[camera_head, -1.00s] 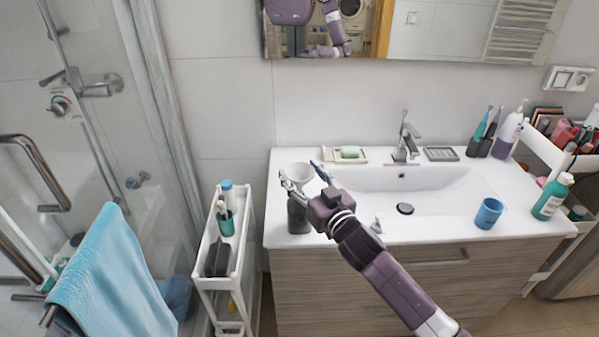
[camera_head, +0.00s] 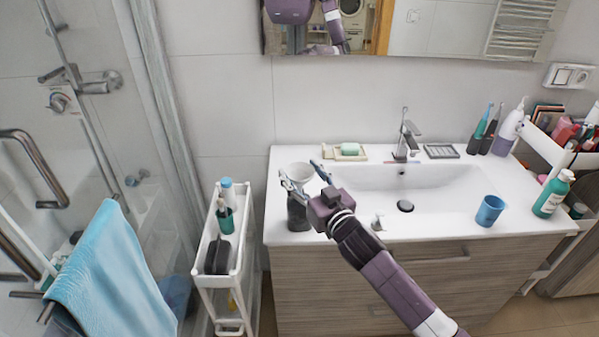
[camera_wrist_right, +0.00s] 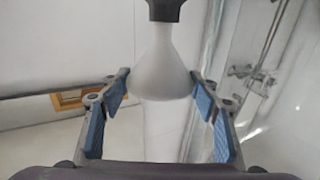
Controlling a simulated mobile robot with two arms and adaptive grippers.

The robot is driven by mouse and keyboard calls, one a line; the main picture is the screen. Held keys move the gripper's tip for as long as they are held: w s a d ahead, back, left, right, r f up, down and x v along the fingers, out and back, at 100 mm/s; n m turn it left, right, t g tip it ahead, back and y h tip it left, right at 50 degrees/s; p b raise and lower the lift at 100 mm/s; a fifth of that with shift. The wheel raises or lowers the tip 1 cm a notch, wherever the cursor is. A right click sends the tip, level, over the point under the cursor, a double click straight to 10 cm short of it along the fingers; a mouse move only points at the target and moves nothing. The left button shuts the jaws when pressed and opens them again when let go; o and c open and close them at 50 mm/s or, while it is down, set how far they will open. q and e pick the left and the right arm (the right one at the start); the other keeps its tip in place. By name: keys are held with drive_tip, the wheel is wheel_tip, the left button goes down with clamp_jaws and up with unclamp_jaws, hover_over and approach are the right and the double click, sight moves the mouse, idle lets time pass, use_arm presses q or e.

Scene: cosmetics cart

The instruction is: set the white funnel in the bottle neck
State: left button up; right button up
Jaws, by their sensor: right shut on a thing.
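The white funnel (camera_head: 301,176) is at the left end of the sink counter, wide end up, above a dark bottle (camera_head: 297,214) that stands upright there. My right gripper (camera_head: 303,183) is shut on the funnel, a finger on each side. In the right wrist view the funnel (camera_wrist_right: 160,72) sits between the blue finger pads, and its narrow end meets the dark bottle neck (camera_wrist_right: 165,8) at the top edge. I cannot tell how deep the spout sits in the neck. My left gripper is not in view.
The sink basin (camera_head: 450,190) is right of the bottle. A soap dish (camera_head: 330,154) lies behind, and a blue cup (camera_head: 489,211) and a green bottle (camera_head: 552,195) stand at the right. A white cart (camera_head: 207,283) stands left of the counter.

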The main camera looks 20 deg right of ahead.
drive_tip(key=shift+f+b, duration=0.3)
drive_tip(key=shift+f, duration=0.25)
drive_tip(key=o, duration=1)
drive_tip(key=s+d, duration=0.1)
drive_tip(key=s, duration=1)
drive_tip(key=shift+s+d, duration=0.4)
